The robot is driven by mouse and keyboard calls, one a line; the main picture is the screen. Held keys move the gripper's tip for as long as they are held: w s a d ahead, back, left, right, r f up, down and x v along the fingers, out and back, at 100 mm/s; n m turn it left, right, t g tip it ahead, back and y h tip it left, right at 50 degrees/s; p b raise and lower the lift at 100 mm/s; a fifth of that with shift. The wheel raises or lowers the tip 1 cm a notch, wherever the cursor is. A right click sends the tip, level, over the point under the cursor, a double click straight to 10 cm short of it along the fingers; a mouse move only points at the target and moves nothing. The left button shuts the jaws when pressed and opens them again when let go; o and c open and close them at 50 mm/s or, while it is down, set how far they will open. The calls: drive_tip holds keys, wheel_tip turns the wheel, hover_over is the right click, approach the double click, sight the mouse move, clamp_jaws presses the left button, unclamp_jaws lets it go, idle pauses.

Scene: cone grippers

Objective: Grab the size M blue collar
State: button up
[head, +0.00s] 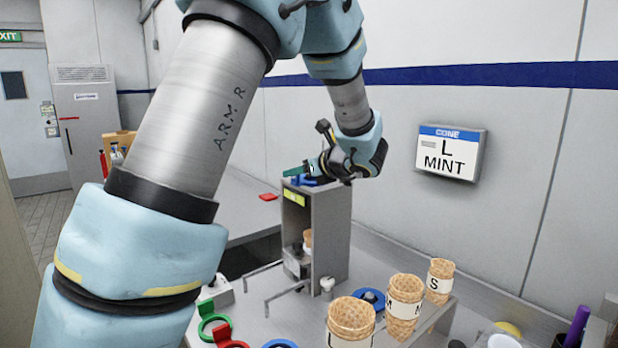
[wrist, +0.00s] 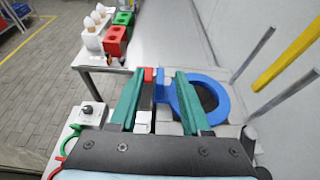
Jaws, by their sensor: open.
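A blue collar (wrist: 224,97), a ring with a tab, lies on a light surface in the wrist view. No size mark on it is readable. In the head view, blue (head: 305,181) shows on top of the grey cabinet, under my gripper. My gripper (wrist: 159,72) is open, with green fingers. The blue tab shows between the fingers, and the ring is beyond the right finger. I cannot tell whether the fingers touch it. My gripper (head: 291,171) hangs low over the cabinet top in the head view. Two more blue collars (head: 372,298) are on the table.
Several cones (head: 405,298) stand in a rack at front right. Green and red collars (head: 212,320) lie at front left. A wall sign (head: 448,153) reads "CONE L MINT". The grey cabinet (head: 331,235) stands below my gripper. Cones in a white holder (wrist: 92,38) stand on another table.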

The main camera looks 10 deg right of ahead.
clamp_jaws()
idle(0.6)
